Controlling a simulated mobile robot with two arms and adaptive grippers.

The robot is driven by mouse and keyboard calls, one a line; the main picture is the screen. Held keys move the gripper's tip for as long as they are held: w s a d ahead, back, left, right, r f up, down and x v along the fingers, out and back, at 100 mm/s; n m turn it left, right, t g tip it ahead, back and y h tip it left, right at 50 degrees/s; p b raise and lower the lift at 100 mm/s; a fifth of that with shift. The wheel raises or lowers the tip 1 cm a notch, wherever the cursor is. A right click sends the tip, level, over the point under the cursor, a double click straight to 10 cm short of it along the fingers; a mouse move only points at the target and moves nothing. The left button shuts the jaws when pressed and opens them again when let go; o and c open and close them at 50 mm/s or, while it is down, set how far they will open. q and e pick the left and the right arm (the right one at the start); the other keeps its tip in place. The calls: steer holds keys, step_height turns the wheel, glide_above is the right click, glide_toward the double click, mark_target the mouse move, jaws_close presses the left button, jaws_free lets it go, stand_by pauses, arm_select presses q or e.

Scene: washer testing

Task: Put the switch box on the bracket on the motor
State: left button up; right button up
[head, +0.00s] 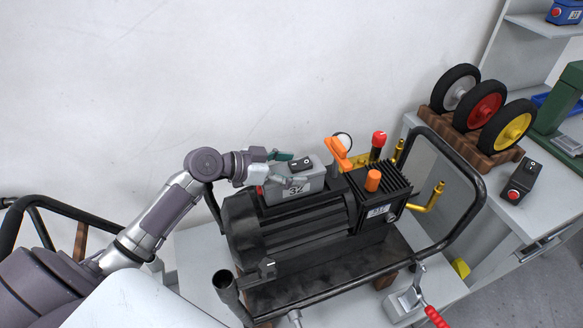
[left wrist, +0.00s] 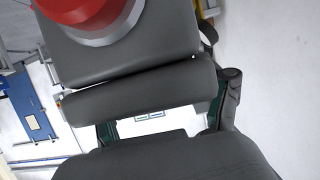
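In the left wrist view the red button (left wrist: 85,12) and grey switch box (left wrist: 130,50) are very close, with the fingers at either side. The bracket is hidden. My right gripper is not in view.
An orange-handled lever (head: 337,153), a red knob (head: 379,139) and an orange cap (head: 372,180) stand right of the box. A black tubular frame (head: 470,215) surrounds the motor. A dark switch box (head: 521,181) and wheels on a wooden rack (head: 470,140) are at the right.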

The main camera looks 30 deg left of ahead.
arm_select(q)
steer(key=shift+r, duration=0.2)
steer(key=b+v, duration=0.3)
steer(key=v, duration=0.9)
steer(key=shift+s, duration=0.1)
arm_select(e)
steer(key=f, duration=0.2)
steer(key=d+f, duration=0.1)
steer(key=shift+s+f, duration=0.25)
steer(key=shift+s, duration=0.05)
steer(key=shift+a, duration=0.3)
